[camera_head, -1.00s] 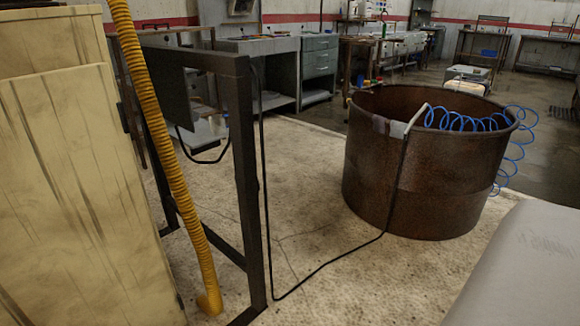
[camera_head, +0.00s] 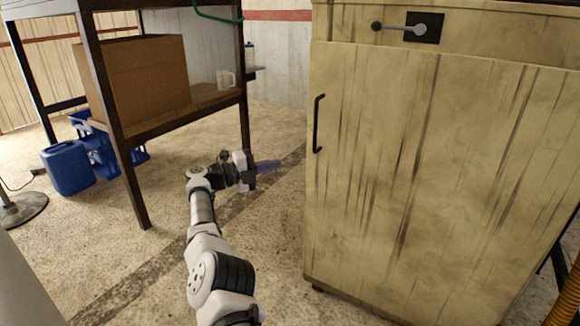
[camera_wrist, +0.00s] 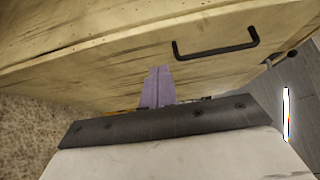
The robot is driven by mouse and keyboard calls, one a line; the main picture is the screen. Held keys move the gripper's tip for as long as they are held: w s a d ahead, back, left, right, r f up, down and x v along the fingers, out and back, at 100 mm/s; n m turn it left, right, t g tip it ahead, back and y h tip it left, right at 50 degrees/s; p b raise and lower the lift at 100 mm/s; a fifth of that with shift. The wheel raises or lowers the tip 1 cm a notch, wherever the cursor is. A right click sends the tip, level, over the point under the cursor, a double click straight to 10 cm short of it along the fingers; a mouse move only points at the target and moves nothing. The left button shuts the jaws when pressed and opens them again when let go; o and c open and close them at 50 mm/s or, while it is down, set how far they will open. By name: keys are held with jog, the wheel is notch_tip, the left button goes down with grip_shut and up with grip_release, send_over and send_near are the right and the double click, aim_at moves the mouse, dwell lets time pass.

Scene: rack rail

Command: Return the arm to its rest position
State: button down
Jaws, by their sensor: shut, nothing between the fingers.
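My arm reaches out over the floor in the head view, bent at the elbow, between a dark-framed table and a wooden cabinet. My gripper (camera_head: 268,166) points right toward the cabinet's left edge, with pale purple fingers. In the wrist view the two fingers (camera_wrist: 158,87) lie together, shut and empty. They appear apart from the cabinet, though the exact gap cannot be told.
The yellowish cabinet (camera_head: 420,180) with a black door handle (camera_head: 319,123) stands at the right. At the left, the table's shelf (camera_head: 185,110) holds a cardboard box (camera_head: 135,80) and a white mug (camera_head: 225,79). Blue crates (camera_head: 125,155) and a blue canister (camera_head: 68,168) stand on the floor.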

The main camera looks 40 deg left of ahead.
jog(key=shift+b+v, duration=1.15)
jog(key=shift+b, duration=1.1)
jog(key=shift+w+a+f, duration=0.1)
jog(key=shift+a, duration=0.1)
